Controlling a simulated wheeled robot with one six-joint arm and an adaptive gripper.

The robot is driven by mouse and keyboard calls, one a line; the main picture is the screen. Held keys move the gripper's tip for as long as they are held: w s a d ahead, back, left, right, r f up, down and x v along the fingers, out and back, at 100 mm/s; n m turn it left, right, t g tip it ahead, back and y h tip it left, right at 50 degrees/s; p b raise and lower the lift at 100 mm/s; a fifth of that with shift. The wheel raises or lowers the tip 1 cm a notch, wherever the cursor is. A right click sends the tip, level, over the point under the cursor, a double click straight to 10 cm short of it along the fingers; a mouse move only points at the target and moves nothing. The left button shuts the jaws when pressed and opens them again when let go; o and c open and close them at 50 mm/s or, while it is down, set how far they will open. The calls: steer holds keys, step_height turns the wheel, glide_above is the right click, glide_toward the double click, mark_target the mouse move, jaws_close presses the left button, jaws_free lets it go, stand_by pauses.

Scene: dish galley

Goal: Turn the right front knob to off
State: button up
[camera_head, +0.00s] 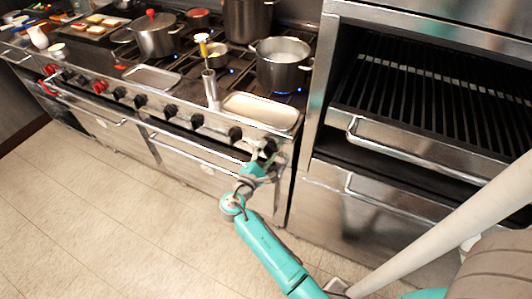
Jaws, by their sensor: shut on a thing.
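A row of black knobs runs along the front panel of the steel range (205,150). The right front knob (270,146) is at the right end of the row. My gripper (264,155) is at that knob and is shut on it. My gripper and wrist partly hide the knob, and its pointer is too small to read. A steel pot (283,68) stands on the front right burner, with a blue flame (287,92) visible beneath it.
A steel tray (262,110) lies on the range's front ledge just behind the knobs. The broiler's handle (420,150) juts out to the right of my arm. Other pots (155,38) stand on the range. The tiled floor (110,210) in front is clear.

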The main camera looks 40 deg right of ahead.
steer(key=shift+m, duration=0.4)
steer(key=m, duration=0.6)
steer(key=shift+f, duration=0.1)
stand_by(0.6)
steer(key=o, duration=1.2)
steer(key=shift+d, duration=0.1)
steer(key=v, duration=1.2)
